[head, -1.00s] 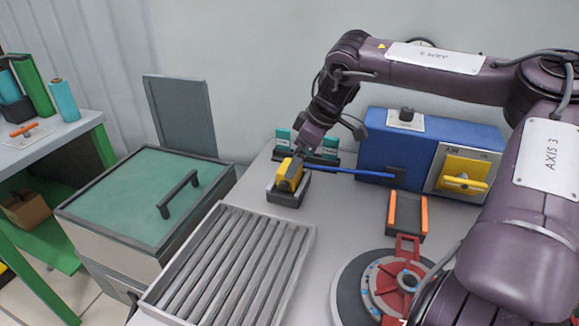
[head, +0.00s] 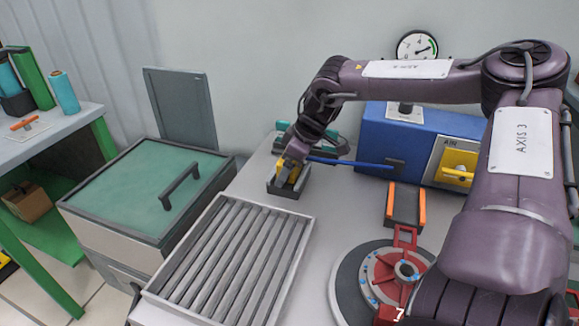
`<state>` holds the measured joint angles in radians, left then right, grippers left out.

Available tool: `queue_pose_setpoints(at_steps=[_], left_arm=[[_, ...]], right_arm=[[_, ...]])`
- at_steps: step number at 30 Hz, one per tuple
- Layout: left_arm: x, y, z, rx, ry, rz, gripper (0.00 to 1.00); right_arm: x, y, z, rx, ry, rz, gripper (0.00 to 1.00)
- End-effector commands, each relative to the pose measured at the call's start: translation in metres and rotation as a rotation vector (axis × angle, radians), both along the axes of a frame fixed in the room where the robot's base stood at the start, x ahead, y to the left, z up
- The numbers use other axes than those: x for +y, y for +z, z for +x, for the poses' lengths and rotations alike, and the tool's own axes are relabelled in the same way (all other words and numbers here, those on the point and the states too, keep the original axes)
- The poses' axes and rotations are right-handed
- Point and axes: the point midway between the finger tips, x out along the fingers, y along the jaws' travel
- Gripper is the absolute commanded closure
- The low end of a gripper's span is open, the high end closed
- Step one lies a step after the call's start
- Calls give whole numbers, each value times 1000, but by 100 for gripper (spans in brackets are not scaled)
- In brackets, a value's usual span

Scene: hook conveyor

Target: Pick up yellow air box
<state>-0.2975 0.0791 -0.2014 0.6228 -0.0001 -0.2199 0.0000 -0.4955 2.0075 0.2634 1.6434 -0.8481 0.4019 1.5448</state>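The yellow air box (head: 284,165) sits in a small dark grey holder (head: 288,187) on the table, behind the roller tray. My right gripper (head: 293,168), on the purple arm from the right, is down at the box and covers much of it. Yellow shows on the left side of the gripper and a little between its parts. The fingertips are too small and hidden to tell whether they have closed on the box. My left gripper is not in view.
A grey roller tray (head: 226,262) lies in front of the holder. A blue cabinet (head: 375,140) with a yellow switch (head: 459,167) stands behind, right. A red round fixture (head: 390,272) stands front right. A green-lidded bin (head: 140,190) stands left.

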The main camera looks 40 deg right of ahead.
Motion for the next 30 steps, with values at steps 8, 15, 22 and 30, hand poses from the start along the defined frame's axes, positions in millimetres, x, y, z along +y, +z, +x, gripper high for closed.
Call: queue_pose_setpoints(at_steps=[8, 15, 22, 30], left_arm=[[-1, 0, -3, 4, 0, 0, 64], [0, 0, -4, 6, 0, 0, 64], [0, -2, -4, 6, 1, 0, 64], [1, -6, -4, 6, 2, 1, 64]], right_arm=[[0, 1, 0, -1, 1, 0, 51], [0, 2, 0, -2, 1, 1, 51], [0, 21, 1, -6, 1, 0, 51], [0, 86, 2, -9, 1, -4, 51]])
